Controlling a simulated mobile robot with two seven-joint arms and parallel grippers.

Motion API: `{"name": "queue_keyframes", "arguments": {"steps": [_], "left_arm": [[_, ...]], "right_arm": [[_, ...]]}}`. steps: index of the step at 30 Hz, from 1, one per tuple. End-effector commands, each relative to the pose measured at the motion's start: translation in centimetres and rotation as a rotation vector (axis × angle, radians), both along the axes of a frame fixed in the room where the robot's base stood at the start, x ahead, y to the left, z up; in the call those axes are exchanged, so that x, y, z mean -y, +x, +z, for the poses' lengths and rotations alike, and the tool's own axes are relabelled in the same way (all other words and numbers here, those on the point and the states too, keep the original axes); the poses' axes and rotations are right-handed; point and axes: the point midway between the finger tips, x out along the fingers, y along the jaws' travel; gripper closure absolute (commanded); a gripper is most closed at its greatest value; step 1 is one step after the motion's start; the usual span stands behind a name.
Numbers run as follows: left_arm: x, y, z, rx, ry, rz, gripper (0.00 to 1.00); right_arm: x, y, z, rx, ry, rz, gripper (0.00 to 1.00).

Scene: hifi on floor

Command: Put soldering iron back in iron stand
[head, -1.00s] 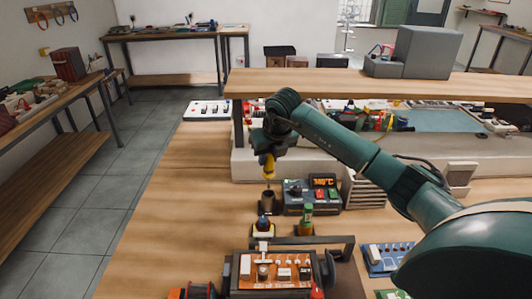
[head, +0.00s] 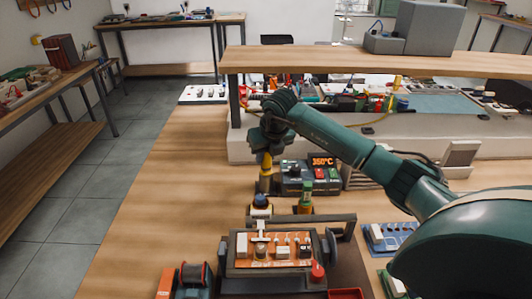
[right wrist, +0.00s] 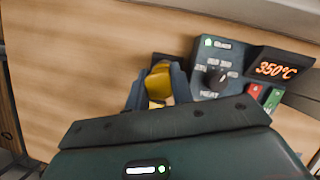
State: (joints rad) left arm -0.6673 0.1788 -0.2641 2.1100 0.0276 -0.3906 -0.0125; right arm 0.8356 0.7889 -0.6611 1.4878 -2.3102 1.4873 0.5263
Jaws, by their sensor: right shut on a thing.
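The soldering iron (head: 266,182) has a yellow handle and hangs upright below my right gripper (head: 267,157). In the right wrist view its yellow handle (right wrist: 159,82) sits between the two dark fingers of my right gripper (right wrist: 150,92), which is shut on it. The iron's lower end is at the iron stand's place, just left of the soldering station. The stand is hard to make out there, and I cannot tell how deep the iron is in it. My left gripper is not in view.
The soldering station (head: 318,188) reads 350°C (right wrist: 276,69). A circuit board in a holder (head: 270,257) is nearer. A raised shelf (head: 300,62) runs behind. The bench's left side is clear.

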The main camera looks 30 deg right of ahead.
Motion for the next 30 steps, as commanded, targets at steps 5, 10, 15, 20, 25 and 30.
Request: {"name": "queue_keyframes", "arguments": {"steps": [5, 10, 15, 20, 25, 30], "left_arm": [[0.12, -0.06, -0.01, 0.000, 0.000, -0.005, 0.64], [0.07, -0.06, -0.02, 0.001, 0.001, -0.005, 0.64], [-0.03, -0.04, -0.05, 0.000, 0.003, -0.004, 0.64], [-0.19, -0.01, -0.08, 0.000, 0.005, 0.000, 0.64], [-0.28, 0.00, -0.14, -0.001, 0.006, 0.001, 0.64], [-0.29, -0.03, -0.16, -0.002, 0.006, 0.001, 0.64]], "right_arm": [[0.02, 0.01, -0.01, 0.001, 0.000, 0.000, 0.95], [0.01, 0.02, -0.01, 0.001, 0.000, 0.000, 0.70], [0.01, 0.02, -0.01, 0.001, 0.000, 0.000, 0.56], [0.01, 0.01, -0.02, 0.001, 0.000, 0.000, 0.51], [0.00, 0.00, -0.07, 0.000, 0.000, 0.000, 0.42], [0.00, 0.00, -0.05, 0.000, 0.000, 0.000, 0.28]]}}
